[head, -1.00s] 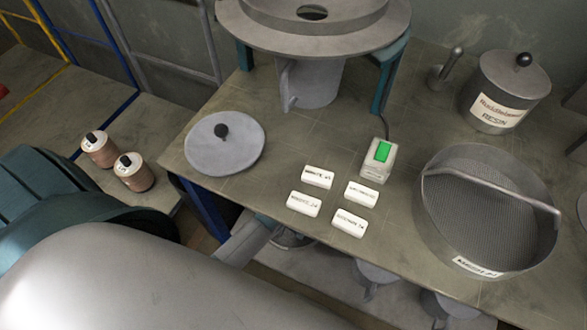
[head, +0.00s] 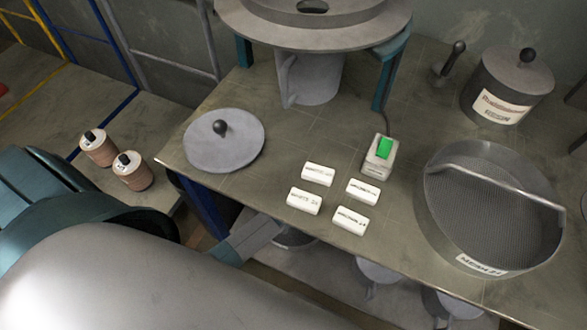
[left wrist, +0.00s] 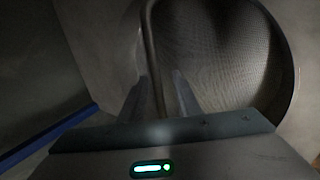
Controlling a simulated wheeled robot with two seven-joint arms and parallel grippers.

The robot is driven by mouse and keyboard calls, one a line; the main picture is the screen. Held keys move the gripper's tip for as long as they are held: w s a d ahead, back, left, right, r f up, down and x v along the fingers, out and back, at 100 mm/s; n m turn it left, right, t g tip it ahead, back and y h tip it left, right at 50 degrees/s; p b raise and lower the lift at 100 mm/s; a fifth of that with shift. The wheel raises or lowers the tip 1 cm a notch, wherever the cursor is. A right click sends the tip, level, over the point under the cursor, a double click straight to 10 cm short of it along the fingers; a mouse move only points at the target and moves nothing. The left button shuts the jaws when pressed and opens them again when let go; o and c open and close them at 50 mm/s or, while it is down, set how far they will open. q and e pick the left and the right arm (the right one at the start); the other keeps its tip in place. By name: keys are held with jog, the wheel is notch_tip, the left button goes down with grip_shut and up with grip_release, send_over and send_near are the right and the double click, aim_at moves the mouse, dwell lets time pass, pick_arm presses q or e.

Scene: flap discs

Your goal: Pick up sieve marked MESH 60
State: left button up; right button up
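A grey round sieve (head: 440,238) with a bar handle stands on the workbench at the right of the head view. Its white label reads MESH and a number that looks like 21, not clearly 60. In the left wrist view a sieve (left wrist: 215,50) with grey mesh and a bar handle fills the upper right; no label shows, so I cannot tell its marking. My left gripper (left wrist: 160,92) is open there, its two fingers apart on either side of the handle. No gripper stands at the sieve in the head view. My right gripper is in neither view.
The workbench (head: 290,145) also holds a round lid (head: 210,152), several white labelled blocks (head: 304,201), a green-topped device (head: 379,158), a labelled resin pot (head: 500,88) and a large round-topped stand (head: 320,25). Two copper-coloured spools (head: 133,176) stand left. A blue bar (left wrist: 45,135) crosses the wrist view.

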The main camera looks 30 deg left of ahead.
pick_arm(q)
jog(key=shift+w+f, duration=0.1)
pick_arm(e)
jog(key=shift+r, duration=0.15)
pick_arm(q)
grip_shut()
dwell(0.4)
